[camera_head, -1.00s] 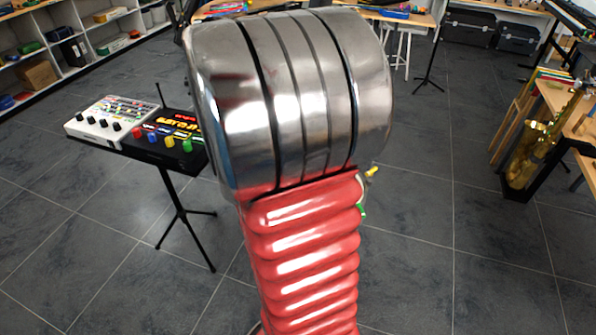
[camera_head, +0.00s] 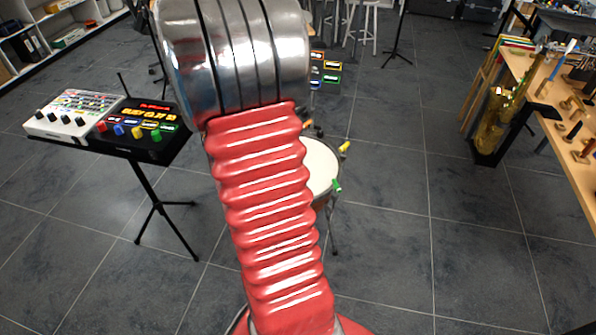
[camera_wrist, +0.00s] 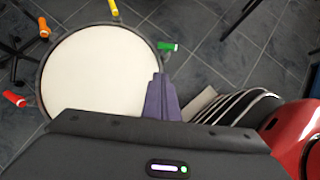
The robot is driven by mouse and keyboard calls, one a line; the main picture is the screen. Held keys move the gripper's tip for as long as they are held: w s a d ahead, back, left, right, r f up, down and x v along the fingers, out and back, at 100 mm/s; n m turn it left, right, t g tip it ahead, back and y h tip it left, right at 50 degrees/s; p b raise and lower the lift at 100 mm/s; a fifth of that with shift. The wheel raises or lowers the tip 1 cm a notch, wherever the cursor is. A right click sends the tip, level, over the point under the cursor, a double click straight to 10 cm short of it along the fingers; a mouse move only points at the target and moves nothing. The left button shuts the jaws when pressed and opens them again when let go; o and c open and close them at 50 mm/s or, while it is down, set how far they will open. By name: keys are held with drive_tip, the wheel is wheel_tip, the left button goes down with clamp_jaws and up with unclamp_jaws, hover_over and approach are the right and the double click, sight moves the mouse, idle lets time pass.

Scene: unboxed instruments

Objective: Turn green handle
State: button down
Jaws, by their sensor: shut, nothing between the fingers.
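The green handle (camera_wrist: 168,46) sticks out from the rim of a round drum with a white head (camera_wrist: 95,72) in the wrist view. It also shows in the head view (camera_head: 336,186), at the right edge of the drum, just beside my red arm. My gripper (camera_wrist: 159,78) has purple fingers, shut and empty. In the wrist view its tips appear over the drum's right edge, below the green handle and apart from it. My arm hides the gripper and much of the drum in the head view.
Yellow (camera_wrist: 113,7), orange (camera_wrist: 44,28) and red (camera_wrist: 14,99) handles also stand around the drum rim. A stand with a button controller (camera_head: 140,128) is at the left in the head view. A wooden workbench (camera_head: 560,110) is at the right. Tiled floor between is clear.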

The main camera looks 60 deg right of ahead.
sight(336, 188)
drive_tip(key=x, duration=0.8)
drive_tip(key=shift+s, duration=0.1)
drive_tip(key=shift+s+d+f, duration=0.25)
drive_tip(key=shift+s+d, duration=0.75)
drive_tip(key=shift+s+d+f, duration=0.1)
drive_tip(key=shift+s+d, duration=0.2)
drive_tip(key=shift+d, duration=0.05)
drive_tip(key=shift+d, duration=0.1)
